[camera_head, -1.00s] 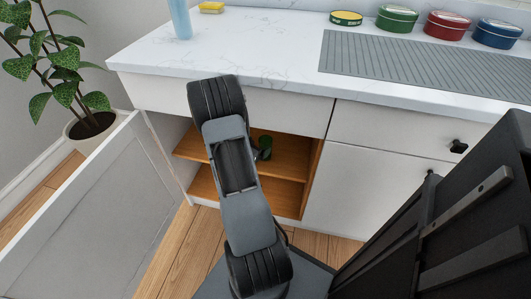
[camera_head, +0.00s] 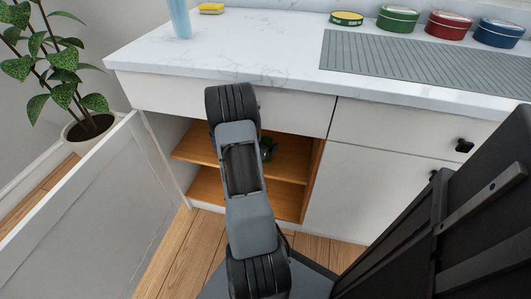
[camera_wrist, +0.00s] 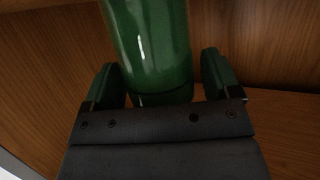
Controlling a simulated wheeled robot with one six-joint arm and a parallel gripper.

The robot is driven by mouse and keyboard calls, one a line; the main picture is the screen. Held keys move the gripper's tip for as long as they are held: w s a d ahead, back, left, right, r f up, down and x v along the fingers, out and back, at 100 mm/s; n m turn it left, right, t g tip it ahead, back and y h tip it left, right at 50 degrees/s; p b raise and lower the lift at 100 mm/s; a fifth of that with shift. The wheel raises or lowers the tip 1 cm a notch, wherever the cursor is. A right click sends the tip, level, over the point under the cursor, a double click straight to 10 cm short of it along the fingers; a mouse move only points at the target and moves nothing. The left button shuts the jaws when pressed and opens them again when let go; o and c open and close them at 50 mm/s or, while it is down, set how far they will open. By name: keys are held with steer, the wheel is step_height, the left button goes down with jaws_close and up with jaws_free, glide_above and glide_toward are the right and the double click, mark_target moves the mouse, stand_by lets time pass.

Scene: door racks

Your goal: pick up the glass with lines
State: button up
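A green glass (camera_wrist: 152,40) stands large at the top middle of the wrist view. Its lower end is nearest my gripper. I cannot make out lines on it. My gripper (camera_wrist: 161,72) is open, with one green-padded finger on each side of the glass. A gap shows at the right finger; the left finger is very close, and I cannot tell whether it touches. In the head view my arm hides most of the gripper and glass; only a small dark and green patch shows on the cabinet's wooden shelf (camera_head: 292,165).
The cabinet is open below a white countertop (camera_head: 270,50). Its grey-white door (camera_head: 80,215) stands open at the left. The cabinet's wooden walls lie close around my gripper. A potted plant (camera_head: 60,75) is at far left; several tins stand on the counter.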

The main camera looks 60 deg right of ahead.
steer(key=c, duration=1.2)
